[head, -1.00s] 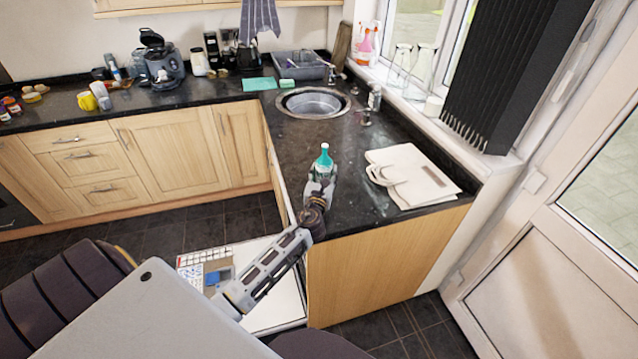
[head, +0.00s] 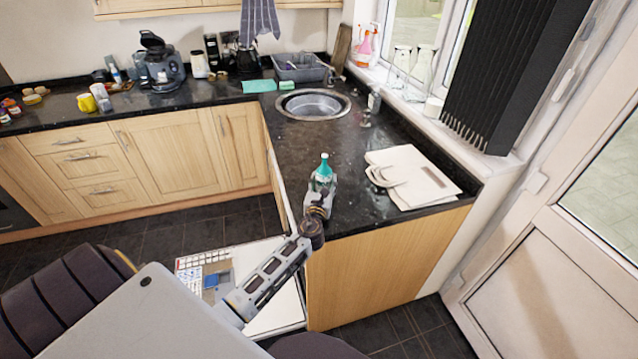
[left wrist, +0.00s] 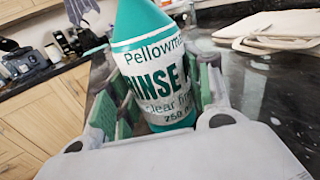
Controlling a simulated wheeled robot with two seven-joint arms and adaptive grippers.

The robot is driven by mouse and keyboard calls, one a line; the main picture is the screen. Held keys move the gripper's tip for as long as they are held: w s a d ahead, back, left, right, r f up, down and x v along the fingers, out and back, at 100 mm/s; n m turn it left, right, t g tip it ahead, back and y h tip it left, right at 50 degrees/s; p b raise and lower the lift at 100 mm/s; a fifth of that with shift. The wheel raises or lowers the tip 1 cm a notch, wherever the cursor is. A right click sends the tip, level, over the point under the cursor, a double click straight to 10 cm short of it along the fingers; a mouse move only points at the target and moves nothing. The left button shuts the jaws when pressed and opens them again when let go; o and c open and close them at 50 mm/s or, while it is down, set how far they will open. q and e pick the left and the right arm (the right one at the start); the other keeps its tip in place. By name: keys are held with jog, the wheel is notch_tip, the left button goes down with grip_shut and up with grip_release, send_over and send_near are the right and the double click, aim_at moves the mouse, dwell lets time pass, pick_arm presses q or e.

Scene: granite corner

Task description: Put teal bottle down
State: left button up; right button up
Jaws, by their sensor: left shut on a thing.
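The teal bottle (head: 323,172) has a white label and stands upright over the near end of the dark granite counter (head: 300,150). In the left wrist view the teal bottle (left wrist: 155,75) fills the middle, its label reading "RINSE". My left gripper (head: 321,187) is shut on the bottle, with a finger on each side of it; the gripper also shows in the left wrist view (left wrist: 155,110). The bottle's base is hidden by the gripper in the head view, so I cannot tell whether it touches the counter. My right gripper is not in view.
Pale cutting boards (head: 412,176) lie to the right of the bottle. A round sink (head: 312,104) and a grey dish rack (head: 300,68) are further back. A teal cloth (head: 259,86) lies left of the sink. The counter between bottle and sink is clear.

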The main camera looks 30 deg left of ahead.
pick_arm(q)
jog(key=shift+f, duration=0.15)
jog(key=o, duration=1.2)
jog(key=shift+r, duration=0.25)
jog(key=shift+b+v, duration=0.65)
jog(key=shift+v, duration=5.35)
jog(key=shift+s+f, duration=0.1)
